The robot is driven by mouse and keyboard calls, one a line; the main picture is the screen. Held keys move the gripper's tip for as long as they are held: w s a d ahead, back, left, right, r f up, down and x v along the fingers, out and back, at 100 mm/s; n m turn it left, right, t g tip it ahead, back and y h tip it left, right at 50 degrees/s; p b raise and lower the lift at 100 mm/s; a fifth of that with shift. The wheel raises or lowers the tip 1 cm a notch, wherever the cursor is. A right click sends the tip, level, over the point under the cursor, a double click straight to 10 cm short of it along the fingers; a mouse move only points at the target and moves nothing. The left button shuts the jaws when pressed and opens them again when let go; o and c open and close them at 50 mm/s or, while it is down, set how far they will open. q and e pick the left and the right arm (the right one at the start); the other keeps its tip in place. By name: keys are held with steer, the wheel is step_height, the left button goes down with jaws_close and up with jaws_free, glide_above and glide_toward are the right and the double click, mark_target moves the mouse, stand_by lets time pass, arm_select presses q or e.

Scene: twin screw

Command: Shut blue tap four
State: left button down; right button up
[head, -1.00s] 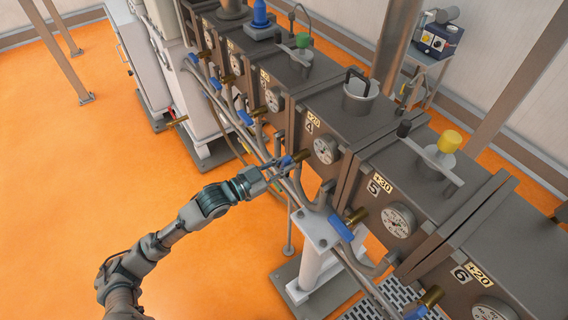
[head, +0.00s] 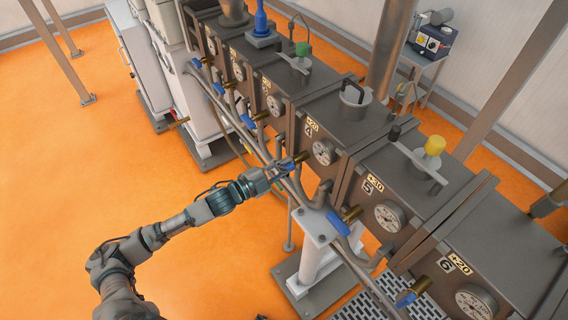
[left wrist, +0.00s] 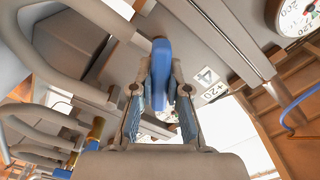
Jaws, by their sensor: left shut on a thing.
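Blue tap four (left wrist: 161,70) is a blue lever handle on a brass fitting beside the box labelled 4. In the left wrist view it stands between my gripper's two fingers. In the head view the tap (head: 287,165) is partly hidden by my left gripper (head: 279,169), which is shut on it. The number 4 label (head: 309,132) and a round dial (head: 323,152) are just right of it. My right gripper is not in view.
Blue tap five (head: 339,223) and tap six (head: 405,298) lie nearer along the same pipe row. Grey pipes and hoses run close under the gripper. A white post (head: 318,262) stands below. The orange floor (head: 200,270) is clear at left.

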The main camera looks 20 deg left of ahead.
arm_select(q)
steer(key=m+p, duration=0.2)
steer(key=m, duration=0.3)
steer(key=shift+p, duration=0.4)
steer(key=shift+s+f+m+p, duration=0.15)
steer(key=shift+m+p, duration=0.25)
steer(key=shift+m, duration=0.7)
steer(key=shift+f, duration=0.1)
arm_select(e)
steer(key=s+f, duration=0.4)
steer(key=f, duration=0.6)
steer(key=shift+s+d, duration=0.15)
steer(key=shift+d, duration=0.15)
arm_select(q)
steer(key=shift+d+f, duration=0.1)
steer(key=c, duration=1.1)
jaws_free()
steer(key=v, duration=1.2)
